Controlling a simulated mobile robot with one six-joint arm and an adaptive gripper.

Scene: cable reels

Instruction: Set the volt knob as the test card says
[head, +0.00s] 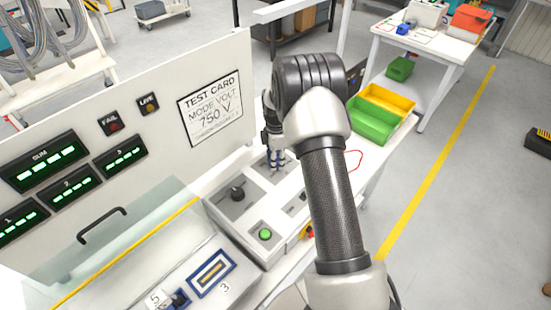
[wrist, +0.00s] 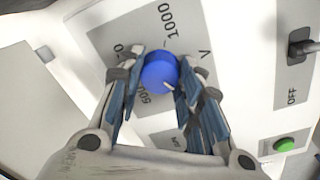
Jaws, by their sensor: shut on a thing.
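The test card (head: 212,107) on the white upright panel reads "MODE VOLT 750 V", with a smaller line below that I cannot read. The blue volt knob (wrist: 160,74) sits on a grey scale plate (wrist: 113,40) marked "1000", "500" and "V"; another mark at the left is partly covered by a finger. A short white line on the knob points toward the lower right in the wrist view. My gripper (wrist: 158,82) is shut on the knob, one finger on each side. In the head view my gripper (head: 275,158) reaches down to the console, hiding the knob.
The console (head: 228,223) also carries a black knob (head: 237,193) and a green button (head: 265,234). In the wrist view a lever switch (wrist: 302,46) sits by "OFF". Green (head: 372,128) and yellow (head: 388,101) bins stand beyond my arm. A clear guard is at left.

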